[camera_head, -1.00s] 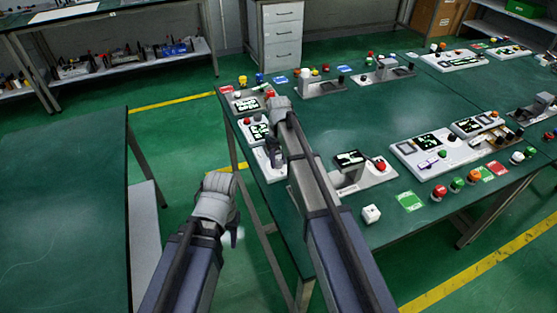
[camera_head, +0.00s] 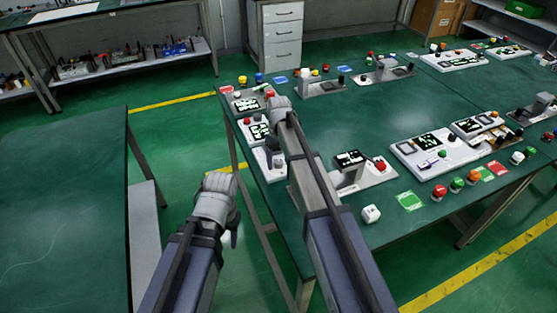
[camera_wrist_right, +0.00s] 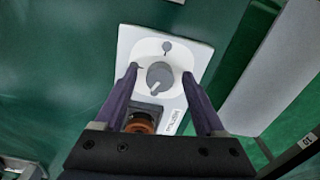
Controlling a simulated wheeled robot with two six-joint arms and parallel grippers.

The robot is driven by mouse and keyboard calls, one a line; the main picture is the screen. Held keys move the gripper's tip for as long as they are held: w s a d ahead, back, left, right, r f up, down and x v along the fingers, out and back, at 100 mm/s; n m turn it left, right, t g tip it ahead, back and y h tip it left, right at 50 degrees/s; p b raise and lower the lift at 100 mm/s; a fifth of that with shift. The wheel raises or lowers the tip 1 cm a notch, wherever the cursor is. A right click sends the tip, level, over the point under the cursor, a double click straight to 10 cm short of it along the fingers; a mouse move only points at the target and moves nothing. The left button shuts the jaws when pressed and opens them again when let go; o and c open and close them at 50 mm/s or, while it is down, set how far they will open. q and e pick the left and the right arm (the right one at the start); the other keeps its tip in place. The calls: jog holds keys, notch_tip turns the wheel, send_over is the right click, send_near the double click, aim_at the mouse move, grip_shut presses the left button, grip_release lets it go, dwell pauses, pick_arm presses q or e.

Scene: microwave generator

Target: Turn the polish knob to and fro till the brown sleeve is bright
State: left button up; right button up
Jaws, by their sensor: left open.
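The polish knob (camera_wrist_right: 160,78) is a grey round knob with a light pointer mark, on a white plate (camera_wrist_right: 189,50) in the right wrist view. The brown sleeve (camera_wrist_right: 140,122) sits in a dark square holder on the same plate, partly hidden behind my gripper's body. My right gripper (camera_wrist_right: 160,72) is open, with one finger on each side of the knob and a gap to it on both sides. In the head view my right gripper (camera_head: 276,158) is over the plate at the table's left edge. My left gripper (camera_head: 234,238) hangs open and empty beside the table.
The green table (camera_head: 340,115) carries several other panels with buttons. Another table (camera_head: 60,200) stands at the left, with open floor between.

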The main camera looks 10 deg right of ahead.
aim_at(278, 162)
pick_arm(q)
jog(key=shift+r, duration=0.1)
pick_arm(e)
jog(key=shift+r, duration=0.1)
notch_tip(278, 162, up, 8)
jog(key=p, duration=0.8)
pick_arm(q)
notch_tip(278, 162, up, 8)
jog(key=shift+f, duration=0.2)
pick_arm(e)
jog(key=shift+f, duration=0.2)
jog(key=shift+a, duration=0.1)
